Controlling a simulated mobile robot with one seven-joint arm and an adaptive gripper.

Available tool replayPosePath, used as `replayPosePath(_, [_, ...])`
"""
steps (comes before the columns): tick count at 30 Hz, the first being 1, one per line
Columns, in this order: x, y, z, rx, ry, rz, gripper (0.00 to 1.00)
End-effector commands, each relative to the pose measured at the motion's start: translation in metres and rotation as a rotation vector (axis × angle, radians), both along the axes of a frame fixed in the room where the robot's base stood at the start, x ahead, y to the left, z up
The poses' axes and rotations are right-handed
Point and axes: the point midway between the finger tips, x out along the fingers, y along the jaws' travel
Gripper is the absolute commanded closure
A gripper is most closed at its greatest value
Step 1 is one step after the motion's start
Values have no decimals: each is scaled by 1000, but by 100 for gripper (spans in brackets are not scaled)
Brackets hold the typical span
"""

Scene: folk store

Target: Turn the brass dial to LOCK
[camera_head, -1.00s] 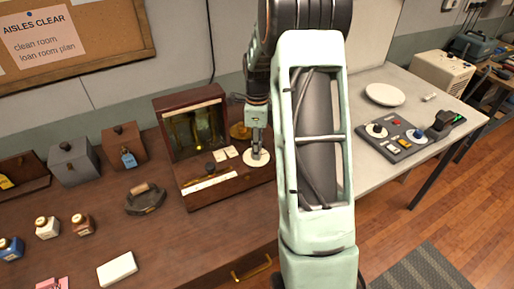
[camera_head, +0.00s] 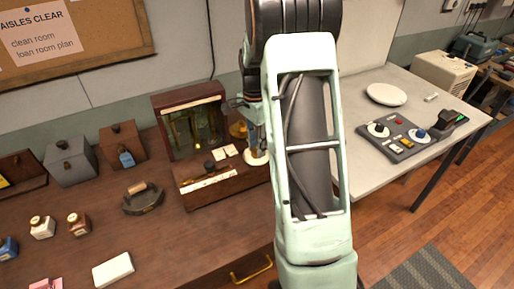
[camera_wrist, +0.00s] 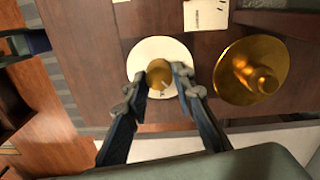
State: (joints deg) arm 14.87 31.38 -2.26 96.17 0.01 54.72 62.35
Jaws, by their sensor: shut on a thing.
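The brass dial knob (camera_wrist: 158,70) sits at the middle of a round white plate (camera_wrist: 145,52) in the wrist view. My gripper (camera_wrist: 160,84) has one finger on each side of the knob and is shut on it. Any pointer or LOCK marking on the plate is too small or hidden to read. In the head view the white plate (camera_head: 256,159) shows at the right end of the wooden cabinet (camera_head: 225,184), and my arm partly hides it and the gripper.
A wide brass piece (camera_wrist: 251,70) stands close to the right of the dial in the wrist view. The cabinet has a glass-fronted case (camera_head: 190,128) and a small dark knob (camera_head: 209,166). A flatiron-like object (camera_head: 143,199) sits to the left. A button panel (camera_head: 397,140) lies on the pale table.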

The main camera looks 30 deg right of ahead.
Motion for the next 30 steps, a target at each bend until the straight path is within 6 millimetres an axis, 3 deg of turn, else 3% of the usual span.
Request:
replayPosePath(18, [2, 1, 0, -1, -2, 560, 100])
replayPosePath(30, [2, 2, 1, -1, -2, 767, 100])
